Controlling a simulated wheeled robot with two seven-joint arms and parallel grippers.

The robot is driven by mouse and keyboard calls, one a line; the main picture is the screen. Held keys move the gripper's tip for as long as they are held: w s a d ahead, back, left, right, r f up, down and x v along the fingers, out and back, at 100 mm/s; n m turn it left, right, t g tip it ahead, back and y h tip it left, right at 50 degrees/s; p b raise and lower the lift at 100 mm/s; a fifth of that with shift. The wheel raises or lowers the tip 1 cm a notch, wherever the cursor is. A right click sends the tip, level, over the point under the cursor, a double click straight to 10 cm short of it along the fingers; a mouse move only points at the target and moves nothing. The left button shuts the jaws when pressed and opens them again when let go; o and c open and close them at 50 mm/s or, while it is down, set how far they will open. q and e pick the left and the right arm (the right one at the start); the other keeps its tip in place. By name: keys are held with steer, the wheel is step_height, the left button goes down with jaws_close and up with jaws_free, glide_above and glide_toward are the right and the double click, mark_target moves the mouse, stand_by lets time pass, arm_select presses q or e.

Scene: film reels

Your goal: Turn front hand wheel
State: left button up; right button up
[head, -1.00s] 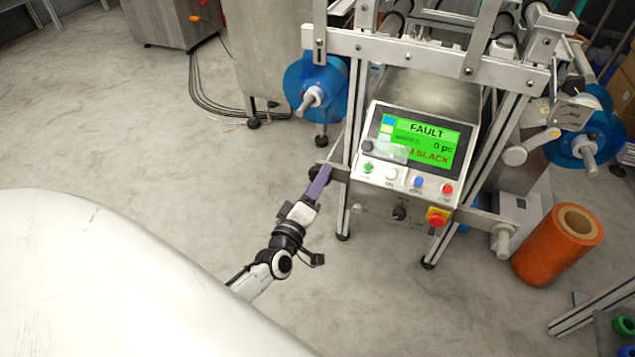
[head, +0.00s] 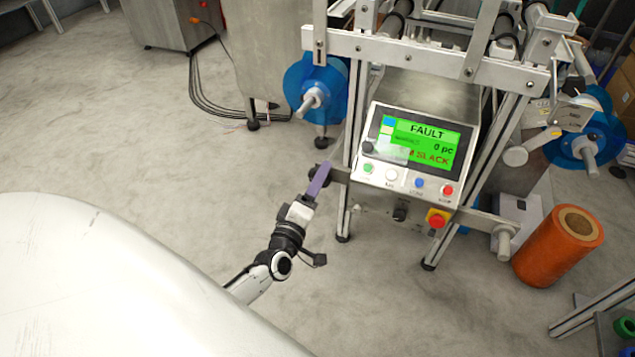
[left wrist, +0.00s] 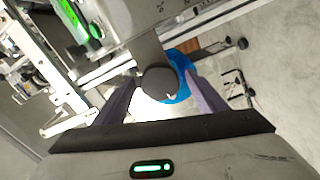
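A dark round hand wheel (left wrist: 160,83) sits at the end of a grey bar in the left wrist view. In the head view, the dark wheel (head: 314,171) is at the lower left side of the machine, partly covered by my gripper. My left gripper (head: 320,175) reaches it from below. Its two purple fingers (left wrist: 159,85) stand apart on either side of the wheel, with small gaps seeming to show; contact is unclear. My right gripper is in neither view.
The control panel (head: 415,150) has a green screen reading FAULT and SLACK. A red stop button (head: 436,219) sits below it. A blue reel (head: 316,84) hangs above the gripper. An orange roll (head: 557,248) stands right. Floor left of the machine is clear.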

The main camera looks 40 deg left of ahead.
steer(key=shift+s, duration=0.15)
arm_select(q)
steer(key=p+v, duration=0.2)
steer(key=v, duration=0.8)
steer(key=shift+s, duration=0.15)
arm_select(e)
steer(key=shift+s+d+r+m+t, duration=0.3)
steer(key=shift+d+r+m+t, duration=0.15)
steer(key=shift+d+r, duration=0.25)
arm_select(q)
steer(key=shift+d, duration=0.1)
